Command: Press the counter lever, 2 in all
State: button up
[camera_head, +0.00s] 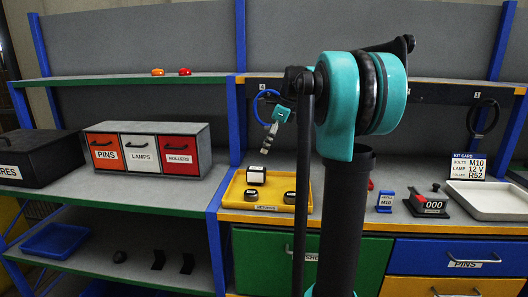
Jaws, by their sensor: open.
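The counter (430,204) is a dark sloped block on the right part of the workbench. Its display reads 000, and a red strip lies along its left side. A small black knob (436,187) at its upper edge looks like the end of the lever. My gripper (266,146) appears small and grey below a teal wrist, left of my arm's large teal joint. It hangs above the yellow tray, well to the left of the counter and apart from it. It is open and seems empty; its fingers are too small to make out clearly.
A yellow tray (240,203) with several dark parts stands left of my column. A blue M10 card (385,201) stands left of the counter; a white tray (490,208) and kit card (468,166) are right. My arm hides the bench middle. Cable loops hang behind.

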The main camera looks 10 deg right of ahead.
aim_at(420, 199)
jog(key=z, duration=1.45)
